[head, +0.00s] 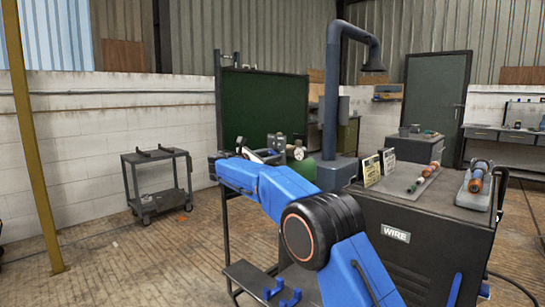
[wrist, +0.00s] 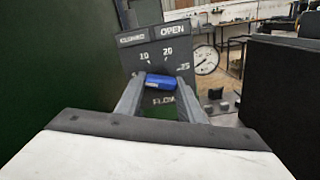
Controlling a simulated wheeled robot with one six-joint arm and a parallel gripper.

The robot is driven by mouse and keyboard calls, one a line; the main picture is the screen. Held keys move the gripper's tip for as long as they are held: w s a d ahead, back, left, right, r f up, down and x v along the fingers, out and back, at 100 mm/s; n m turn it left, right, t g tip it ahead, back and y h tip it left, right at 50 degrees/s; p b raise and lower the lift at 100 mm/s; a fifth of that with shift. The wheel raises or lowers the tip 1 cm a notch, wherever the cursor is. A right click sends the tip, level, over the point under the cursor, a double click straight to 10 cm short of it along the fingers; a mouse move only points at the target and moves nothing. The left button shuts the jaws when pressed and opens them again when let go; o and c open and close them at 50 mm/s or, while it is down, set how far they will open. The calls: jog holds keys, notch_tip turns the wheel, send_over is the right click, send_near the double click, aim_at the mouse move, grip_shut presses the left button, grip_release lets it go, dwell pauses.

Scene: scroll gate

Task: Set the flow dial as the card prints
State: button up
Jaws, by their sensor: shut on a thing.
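The flow panel (wrist: 133,62) is a dark plate in the wrist view with the words CLOSED, OPEN and FLOW and the marks 10, 20 and 25. The flow dial (wrist: 160,82) shows as a blue grip piece in front of it, below the 10 and 20. My gripper (wrist: 160,86) is shut on the dial, one grey finger on each side. The fingers hide part of the scale, and I cannot read the dial's exact setting. Two small cards, one yellowish (head: 371,170) and one behind it (head: 388,161), stand on the cabinet in the head view; their print is too small to read.
The WIRE cabinet (head: 420,227) stands right of my arm, carrying rods and an orange-and-blue tool (head: 477,178). A round white gauge (wrist: 206,60) is right of the panel. A green screen (head: 262,110) stands behind. A cart (head: 158,183) is at left; floor between is open.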

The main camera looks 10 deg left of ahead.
jog(key=m, duration=0.4)
jog(key=shift+w+a+m, duration=0.1)
jog(key=shift+m, duration=0.3)
jog(key=m, duration=0.4)
jog(key=shift+a+m, duration=0.1)
jog(key=shift+m, duration=0.2)
jog(key=m, duration=0.4)
jog(key=shift+r+m, duration=0.15)
jog(key=shift+m, duration=0.15)
jog(key=m, duration=0.4)
jog(key=shift+r+m, duration=0.15)
jog(key=shift+m, duration=0.25)
jog(key=o, duration=1.1)
jog(key=shift+c, duration=0.2)
jog(key=shift+r, duration=0.1)
